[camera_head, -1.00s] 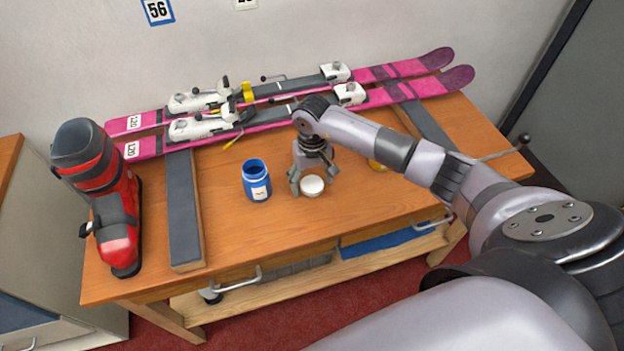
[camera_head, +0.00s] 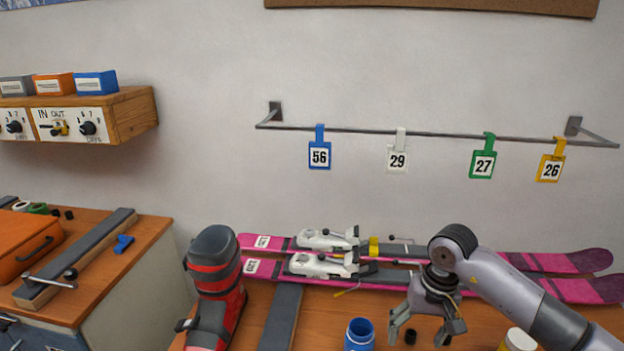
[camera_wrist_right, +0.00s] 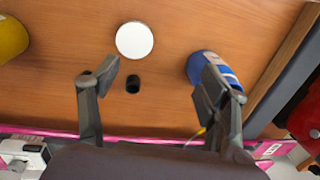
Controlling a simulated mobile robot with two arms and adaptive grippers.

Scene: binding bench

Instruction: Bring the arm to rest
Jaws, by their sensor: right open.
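My right gripper (camera_head: 428,332) hangs over the bench with its fingers spread, open and empty. In the right wrist view its two fingers (camera_wrist_right: 160,84) stand apart with bench top between them. A round white lid (camera_wrist_right: 134,40) lies on the bench beyond the fingertips, apart from them. A small black piece (camera_wrist_right: 132,84) lies between the fingers in that view; it also shows in the head view (camera_head: 410,337). The blue jar (camera_head: 359,336) stands open left of the gripper. One finger partly hides it in the wrist view (camera_wrist_right: 228,75). My left gripper is out of view.
Pink skis (camera_head: 572,262) with white bindings lie along the back of the bench. A red and black ski boot (camera_head: 215,290) stands at left. A yellow jar (camera_wrist_right: 10,38) stands to the other side. Numbered tags hang from a wall rail (camera_head: 440,134) above.

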